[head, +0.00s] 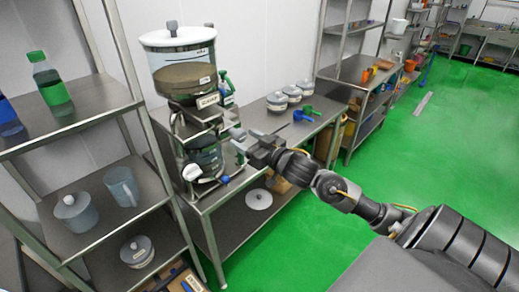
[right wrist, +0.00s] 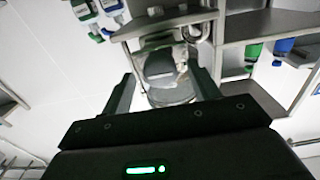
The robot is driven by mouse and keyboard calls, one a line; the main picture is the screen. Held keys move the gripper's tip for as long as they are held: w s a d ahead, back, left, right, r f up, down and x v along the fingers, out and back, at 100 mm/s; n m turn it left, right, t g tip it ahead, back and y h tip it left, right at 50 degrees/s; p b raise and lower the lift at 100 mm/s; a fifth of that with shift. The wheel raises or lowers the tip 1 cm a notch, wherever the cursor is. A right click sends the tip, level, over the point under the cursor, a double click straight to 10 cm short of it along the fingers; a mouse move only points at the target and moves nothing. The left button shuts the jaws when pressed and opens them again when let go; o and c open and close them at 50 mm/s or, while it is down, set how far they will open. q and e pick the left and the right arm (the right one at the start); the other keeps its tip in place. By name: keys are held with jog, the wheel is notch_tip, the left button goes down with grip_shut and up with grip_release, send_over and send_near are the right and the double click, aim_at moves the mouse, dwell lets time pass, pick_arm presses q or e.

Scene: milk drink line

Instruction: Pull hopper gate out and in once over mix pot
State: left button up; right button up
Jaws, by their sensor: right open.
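The hopper (head: 182,65) is a clear drum with a white lid, holding brown material, on a metal stand at the left in the head view. A labelled part (head: 207,101) sits just under it; I cannot tell whether this is the gate. A dark, glassy pot (head: 204,155) stands below in the frame, apparently the mix pot. My right gripper (head: 238,141) is open and empty, just right of the stand. In the right wrist view, its fingers (right wrist: 160,80) spread with the stand and a rounded vessel beyond them. My left gripper is not in view.
A metal shelf (head: 92,98) at the left holds green and blue bottles, a jug and lidded pots. A white lid-like disc (head: 258,199) lies lower down. Green floor is open at right.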

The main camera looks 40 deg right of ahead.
jog(key=s+d+b, duration=0.1)
jog(key=s+b, duration=0.1)
jog(key=s, duration=0.6)
jog(key=shift+s, duration=0.15)
jog(key=shift+c, duration=0.2)
dwell(0.4)
